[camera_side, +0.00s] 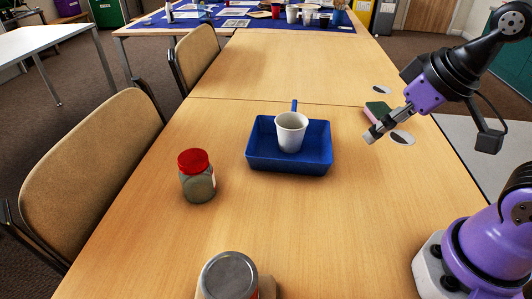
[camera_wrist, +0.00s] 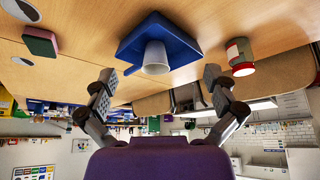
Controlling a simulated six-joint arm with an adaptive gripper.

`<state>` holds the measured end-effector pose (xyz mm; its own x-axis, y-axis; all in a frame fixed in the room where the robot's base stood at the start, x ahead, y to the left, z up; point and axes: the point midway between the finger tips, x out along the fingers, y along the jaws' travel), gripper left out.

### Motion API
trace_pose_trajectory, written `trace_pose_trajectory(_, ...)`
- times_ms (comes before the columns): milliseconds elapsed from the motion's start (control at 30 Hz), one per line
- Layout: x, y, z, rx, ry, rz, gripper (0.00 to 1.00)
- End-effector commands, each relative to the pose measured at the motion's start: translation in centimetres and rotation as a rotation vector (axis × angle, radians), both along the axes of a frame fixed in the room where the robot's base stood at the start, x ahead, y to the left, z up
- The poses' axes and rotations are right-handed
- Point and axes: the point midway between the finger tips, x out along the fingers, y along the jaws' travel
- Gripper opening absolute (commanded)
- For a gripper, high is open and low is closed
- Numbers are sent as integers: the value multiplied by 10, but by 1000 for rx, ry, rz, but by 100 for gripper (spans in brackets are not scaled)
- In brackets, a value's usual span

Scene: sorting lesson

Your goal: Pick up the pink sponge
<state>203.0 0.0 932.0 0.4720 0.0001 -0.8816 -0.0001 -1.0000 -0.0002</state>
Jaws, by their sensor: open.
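The sponge (camera_side: 370,116) lies flat on the table right of the blue tray in the side view. It has a dark green top and a pink lower layer along its edge. In the wrist view the sponge (camera_wrist: 40,42) is at the upper left, outside the span of the fingers. My gripper (camera_side: 373,134) is above the table at the near side of the sponge, tilted down to the left. In the wrist view its fingers (camera_wrist: 160,73) are wide apart with nothing held between them. The exact height above the table is hard to tell.
A blue tray (camera_side: 258,160) with a handle holds a white cup (camera_side: 291,131). A red-lidded jar (camera_side: 197,177) stands left of it, and a metal tin (camera_side: 228,277) stands at the front. White ovals with dark marks (camera_side: 402,139) lie near the sponge.

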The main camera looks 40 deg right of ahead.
Motion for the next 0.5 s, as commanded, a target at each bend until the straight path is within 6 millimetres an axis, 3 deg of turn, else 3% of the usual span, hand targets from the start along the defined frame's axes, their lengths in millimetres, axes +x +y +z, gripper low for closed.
trace_pose_trajectory(333,2,-2,1,0,1,-6,100)
trace_pose_trajectory(500,33,-25,12,-4,22,-88,100)
